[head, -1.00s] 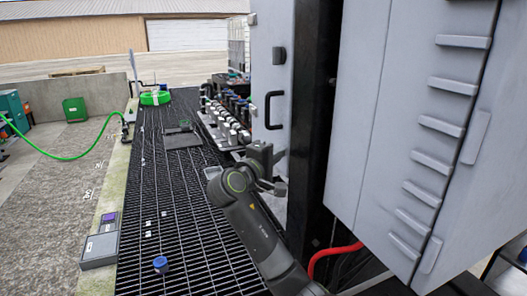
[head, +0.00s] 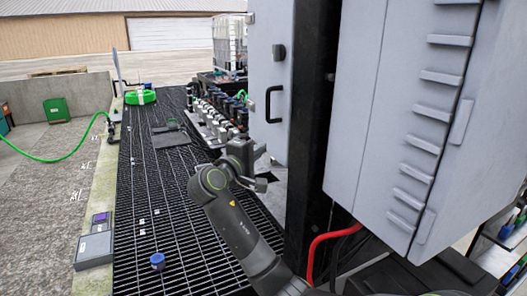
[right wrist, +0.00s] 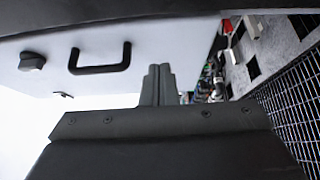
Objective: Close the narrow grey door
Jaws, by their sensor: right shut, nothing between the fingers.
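The narrow grey door (head: 267,60) stands open in the head view, swung out to the left of the cabinet's black frame (head: 311,130). It carries a black bar handle (head: 271,104) and a dark knob. My right gripper (head: 262,168) is below the door's lower edge in the head view, in front of it. In the right wrist view its closed, empty fingertips (right wrist: 160,76) point toward the door face (right wrist: 130,45), right of the handle (right wrist: 99,61); contact cannot be told. My left gripper is not in view.
A large ridged grey cabinet panel (head: 375,120) fills the right. A row of valves (head: 217,112) stands beyond the door on the dark grating (head: 150,205). A red hose (head: 320,248) bends beside the frame. A blue-topped item (head: 157,261) sits on the grating, otherwise largely clear nearby.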

